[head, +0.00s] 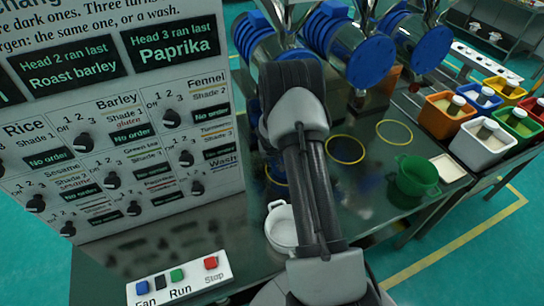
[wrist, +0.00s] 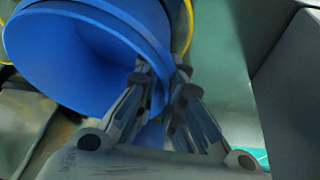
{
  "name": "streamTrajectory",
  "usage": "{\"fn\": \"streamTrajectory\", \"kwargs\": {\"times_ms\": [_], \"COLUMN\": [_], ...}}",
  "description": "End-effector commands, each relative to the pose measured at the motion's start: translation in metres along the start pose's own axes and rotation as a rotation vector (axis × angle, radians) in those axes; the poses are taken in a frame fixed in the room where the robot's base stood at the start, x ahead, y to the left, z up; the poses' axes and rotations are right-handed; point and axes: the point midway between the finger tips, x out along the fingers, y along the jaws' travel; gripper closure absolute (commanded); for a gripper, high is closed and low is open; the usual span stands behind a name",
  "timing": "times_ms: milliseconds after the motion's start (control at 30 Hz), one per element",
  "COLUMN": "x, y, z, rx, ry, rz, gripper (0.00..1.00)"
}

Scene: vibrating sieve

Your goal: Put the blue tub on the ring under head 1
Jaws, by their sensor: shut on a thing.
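In the wrist view my gripper (wrist: 160,78) is shut on the wall of the blue tub (wrist: 85,50), with the rim between its two fingers. The tub's open mouth shows large at upper left. In the head view my arm hides the gripper and most of the area around it. Yellow rings lie on the dark table: one right of my arm (head: 327,150), another farther right (head: 377,132), and one partly behind my arm at the left. The wrist view shows a piece of yellow edge (wrist: 188,25) beside the tub. Whether the tub touches the table is unclear.
Blue-capped sieve heads (head: 371,62) stand along the back. A white tub (head: 281,228) is close left of my arm; a green tub (head: 417,176) is at right. The knob panel (head: 110,150) and button box (head: 180,281) are left. Coloured bins (head: 481,146) stand far right.

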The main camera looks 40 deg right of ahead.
Motion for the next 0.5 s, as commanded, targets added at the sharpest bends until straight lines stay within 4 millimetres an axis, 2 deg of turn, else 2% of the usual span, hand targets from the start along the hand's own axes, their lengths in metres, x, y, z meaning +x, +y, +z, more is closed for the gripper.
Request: {"fn": "streamTrajectory", "kwargs": {"times_ms": [400,433,500], "x": [0.0056,0.0052,0.0045], "y": [-0.0008,-0.0008,-0.0007], "z": [0.0018,0.0019,0.0017], "rx": [0.000,0.000,0.000], "ry": [0.002,0.002,0.001], "rz": [0.000,0.000,0.000], "gripper": [1.00,0.91,0.86]}}
